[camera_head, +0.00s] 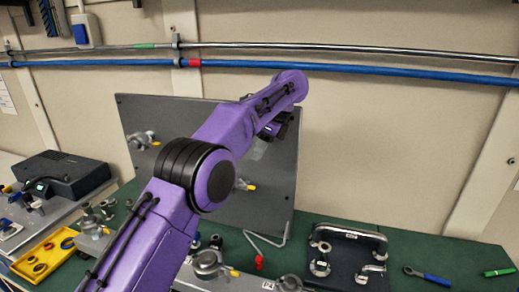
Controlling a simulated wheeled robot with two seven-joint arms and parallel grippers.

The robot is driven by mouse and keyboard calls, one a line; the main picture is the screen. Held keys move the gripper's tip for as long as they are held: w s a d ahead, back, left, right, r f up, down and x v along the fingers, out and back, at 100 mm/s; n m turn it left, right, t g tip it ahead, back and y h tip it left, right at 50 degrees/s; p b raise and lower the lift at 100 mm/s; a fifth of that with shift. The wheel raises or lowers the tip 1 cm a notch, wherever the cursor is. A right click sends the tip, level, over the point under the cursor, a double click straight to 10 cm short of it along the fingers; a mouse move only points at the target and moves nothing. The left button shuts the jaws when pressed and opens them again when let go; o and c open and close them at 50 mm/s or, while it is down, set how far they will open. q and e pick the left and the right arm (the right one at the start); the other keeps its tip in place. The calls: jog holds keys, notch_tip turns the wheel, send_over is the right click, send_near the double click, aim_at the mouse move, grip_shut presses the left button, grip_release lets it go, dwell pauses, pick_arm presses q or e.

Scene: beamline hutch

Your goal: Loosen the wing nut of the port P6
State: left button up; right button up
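My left arm comes in from the lower left and crosses in front of an upright grey panel. My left gripper (270,131) shows only as a small dark part below the wrist, in front of the panel's upper right; its fingers cannot be made out. The panel carries a metal port fitting with a yellow wing nut (250,187) just right of my elbow, and another fitting (142,140) at its left. More clamped ports (207,264) with yellow tabs stand on the bench. I cannot read a P6 label on any. My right gripper is out of view.

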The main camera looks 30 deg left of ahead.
pick_arm(q)
jog(key=t+h, duration=0.2)
jog(key=h, duration=0.6)
send_near(244, 182)
notch_tip(244, 182, up, 3)
jog(key=a, duration=0.2)
jog(key=shift+h, duration=0.3)
jog(key=x, duration=1)
jog(key=shift+d+f, duration=0.15)
jog(key=shift+f, duration=0.05)
jog(key=shift+d, duration=0.1)
grip_shut()
